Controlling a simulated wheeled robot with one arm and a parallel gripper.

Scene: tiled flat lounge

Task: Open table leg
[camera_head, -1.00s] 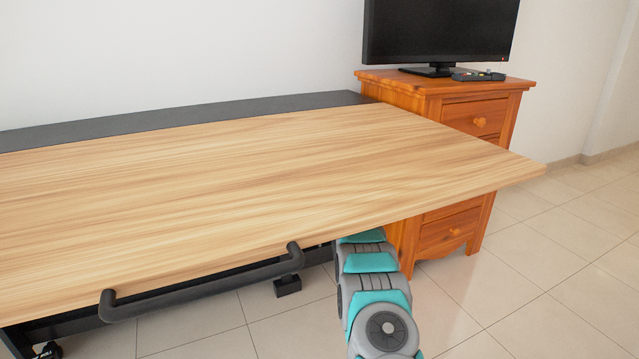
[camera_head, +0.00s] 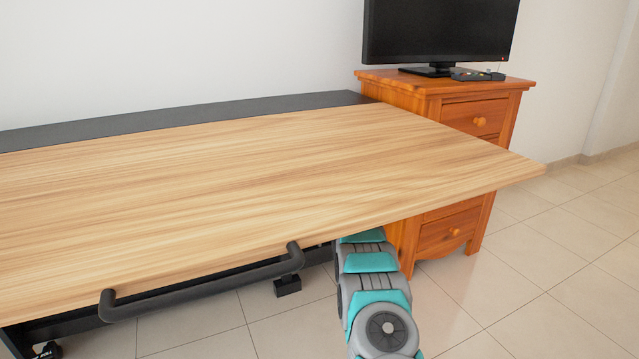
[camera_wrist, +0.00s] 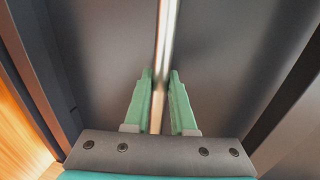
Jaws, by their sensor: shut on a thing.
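The table has a light wood top (camera_head: 250,180) that is raised and about level, with a black curved handle (camera_head: 205,283) on its front edge. My arm reaches under the top's right side, so my gripper is hidden in the head view. In the wrist view my gripper (camera_wrist: 160,90) has its two green fingers on either side of a thin upright pale strip (camera_wrist: 168,35), which I take to be the table leg. The fingers are shut on it. Dark grey panels lie behind the strip. The leg's far ends are out of view.
An orange wooden drawer cabinet (camera_head: 450,95) stands close behind the table's right end, with a black monitor (camera_head: 440,35) and a small dark device (camera_head: 478,75) on it. A black foot (camera_head: 287,286) shows below the handle. Tiled floor (camera_head: 560,290) is clear at the right.

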